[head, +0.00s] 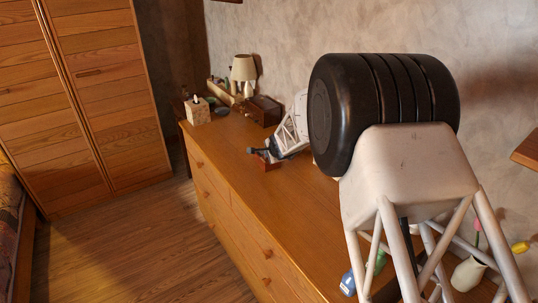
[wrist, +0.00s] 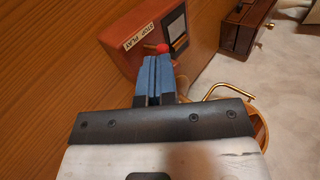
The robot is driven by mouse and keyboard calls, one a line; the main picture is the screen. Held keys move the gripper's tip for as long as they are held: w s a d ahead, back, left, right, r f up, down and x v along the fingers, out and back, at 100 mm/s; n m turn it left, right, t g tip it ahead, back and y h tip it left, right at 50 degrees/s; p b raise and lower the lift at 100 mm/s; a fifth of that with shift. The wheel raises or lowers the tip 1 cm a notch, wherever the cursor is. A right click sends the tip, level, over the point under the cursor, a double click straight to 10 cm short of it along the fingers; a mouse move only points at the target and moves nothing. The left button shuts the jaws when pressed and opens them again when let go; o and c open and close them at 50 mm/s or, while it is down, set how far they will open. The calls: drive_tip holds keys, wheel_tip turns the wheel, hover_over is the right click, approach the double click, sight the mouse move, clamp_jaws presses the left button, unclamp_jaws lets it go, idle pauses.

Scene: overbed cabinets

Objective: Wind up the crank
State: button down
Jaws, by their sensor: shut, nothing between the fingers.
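A reddish wooden music box (wrist: 118,45) with a "STOP PLAY" label and a dark window in its top stands on the dresser; in the head view a small part of the box (head: 265,163) shows below my gripper. A brass crank (wrist: 232,88) sticks out to the right of my fingers in the wrist view; its lower part is hidden behind my gripper. A red knob (wrist: 163,48) sits right at my fingertips; I cannot tell whether they touch it. My gripper (wrist: 154,62) has blue fingers shut together with nothing between them. It also shows in the head view (head: 254,151).
The wooden dresser top (head: 225,138) is clear left of my gripper. Behind stand a tissue box (head: 198,112), a lamp (head: 244,70) and a brown case (head: 263,110), which shows in the wrist view (wrist: 247,27). A white vase (head: 468,273) stands near front right.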

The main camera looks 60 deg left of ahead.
drive_tip(key=shift+w+a, duration=0.2)
drive_tip(key=shift+w, duration=0.3)
drive_tip(key=shift+s, duration=0.15)
drive_tip(key=shift+s+d, duration=0.2)
drive_tip(key=shift+s, duration=0.7)
drive_tip(key=shift+s+d, duration=0.15)
drive_tip(key=shift+s, duration=0.7)
drive_tip(key=s+d+r, duration=0.1)
drive_tip(key=s+r, duration=0.6)
drive_tip(key=shift+s+d, duration=0.15)
drive_tip(key=shift+d, duration=0.05)
